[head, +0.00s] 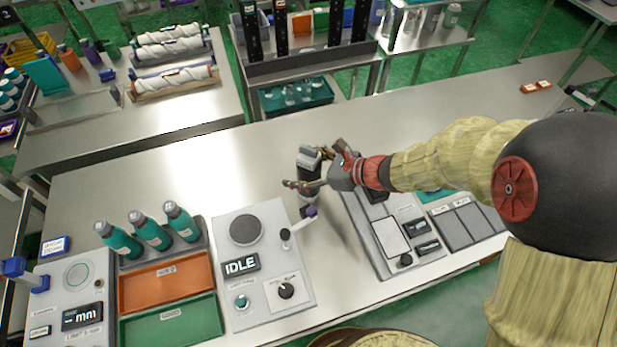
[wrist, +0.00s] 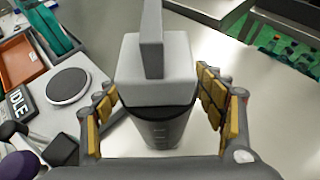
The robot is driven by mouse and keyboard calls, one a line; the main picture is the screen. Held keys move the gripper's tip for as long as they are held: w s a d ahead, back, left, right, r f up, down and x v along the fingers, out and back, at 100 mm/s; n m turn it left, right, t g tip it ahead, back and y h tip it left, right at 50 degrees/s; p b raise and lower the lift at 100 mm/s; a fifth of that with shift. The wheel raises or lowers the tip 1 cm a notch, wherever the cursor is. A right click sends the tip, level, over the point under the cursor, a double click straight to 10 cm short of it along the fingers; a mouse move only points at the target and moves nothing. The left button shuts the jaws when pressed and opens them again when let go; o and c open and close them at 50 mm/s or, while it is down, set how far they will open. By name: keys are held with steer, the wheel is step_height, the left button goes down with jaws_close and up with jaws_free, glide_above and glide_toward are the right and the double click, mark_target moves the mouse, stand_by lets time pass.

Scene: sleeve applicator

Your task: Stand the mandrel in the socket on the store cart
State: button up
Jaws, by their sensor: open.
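What looks like the mandrel (head: 309,156) stands upright on the bench, a dark tapered body under a pale grey block. In the wrist view the mandrel (wrist: 158,130) shows faint marks on its body and an upright grey fin on top. My gripper (head: 317,171) is open, with fingers on both sides of it. In the wrist view my gripper (wrist: 158,92) shows yellow-padded fingers, with gaps visible to the mandrel. A metal cart (head: 305,66) at the back, probably the store cart, carries several dark upright posts. I cannot make out an empty socket on it.
An IDLE panel (head: 265,265) with a lever lies left of the mandrel. Another control panel (head: 390,240) lies to its right, under my arm. Teal bottles (head: 155,235) stand at left. A green bin (head: 297,95) sits below the cart top. The bench behind the mandrel is clear.

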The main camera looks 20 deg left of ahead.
steer(key=shift+a+f, duration=0.3)
steer(key=shift+a, duration=0.35)
steer(key=shift+c, duration=0.6)
jaws_close()
